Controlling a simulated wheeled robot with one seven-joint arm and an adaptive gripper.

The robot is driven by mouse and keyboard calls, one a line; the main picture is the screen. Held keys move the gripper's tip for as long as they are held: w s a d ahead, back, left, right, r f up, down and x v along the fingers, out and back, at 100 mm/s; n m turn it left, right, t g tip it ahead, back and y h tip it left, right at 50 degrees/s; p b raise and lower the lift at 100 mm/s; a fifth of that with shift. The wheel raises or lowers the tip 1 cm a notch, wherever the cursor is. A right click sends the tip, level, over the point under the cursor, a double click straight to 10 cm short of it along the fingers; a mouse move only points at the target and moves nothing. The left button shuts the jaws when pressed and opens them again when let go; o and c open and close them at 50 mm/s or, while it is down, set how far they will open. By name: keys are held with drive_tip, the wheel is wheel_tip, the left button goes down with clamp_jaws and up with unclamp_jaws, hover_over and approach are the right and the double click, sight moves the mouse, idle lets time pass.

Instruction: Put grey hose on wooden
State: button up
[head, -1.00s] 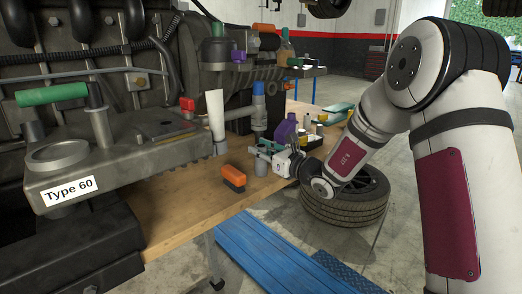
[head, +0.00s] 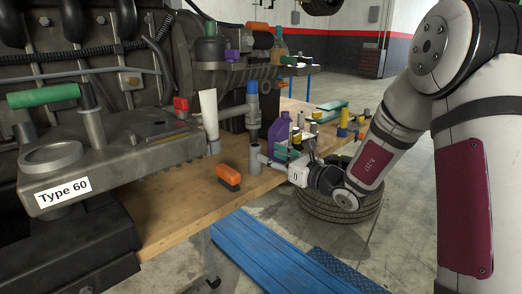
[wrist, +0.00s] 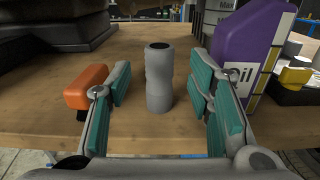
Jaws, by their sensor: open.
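The grey hose (wrist: 158,78) is a short, slightly waisted tube with a dark open top. It stands upright on the wooden bench top (wrist: 45,70). In the head view, the grey hose (head: 254,160) stands near the bench's front edge, just left of my gripper (head: 277,156). In the wrist view, my gripper (wrist: 160,84) is open, with its teal-padded fingers left and right of the hose. Gaps show on both sides of the hose, so the fingers look apart from it. The wooden bench top also shows in the head view (head: 190,205).
An orange brush (head: 229,177) lies left of the hose. A purple oil bottle (wrist: 247,45) stands close to the right finger. A blue-capped grey part (head: 253,108) stands behind. The engine (head: 110,160) fills the left.

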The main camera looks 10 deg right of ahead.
drive_tip(key=shift+v, duration=2.25)
drive_tip(key=s+a+r+n+g+y, duration=0.4)
drive_tip(key=s+a+r+n+g, duration=0.15)
drive_tip(key=s+a+n, duration=0.3)
drive_tip(key=s+a+n+g+h, duration=0.1)
drive_tip(key=s+a+n+g, duration=0.25)
drive_tip(key=s, duration=0.35)
drive_tip(key=s+a+n+g, duration=0.3)
drive_tip(key=s+n, duration=0.2)
drive_tip(key=s, duration=0.2)
drive_tip(key=s+d+f+n+g+h, duration=0.25)
drive_tip(key=s+n+h, duration=0.3)
drive_tip(key=s, duration=0.65)
drive_tip(key=s+d+n+t+h, duration=0.1)
drive_tip(key=s+d+n+h, duration=0.5)
drive_tip(key=d, duration=0.7)
drive_tip(key=shift+s+d+f+n+h, duration=0.3)
drive_tip(key=shift+s+f+n+h, duration=0.1)
drive_tip(key=shift+s+h, duration=0.45)
drive_tip(key=shift+s, duration=0.1)
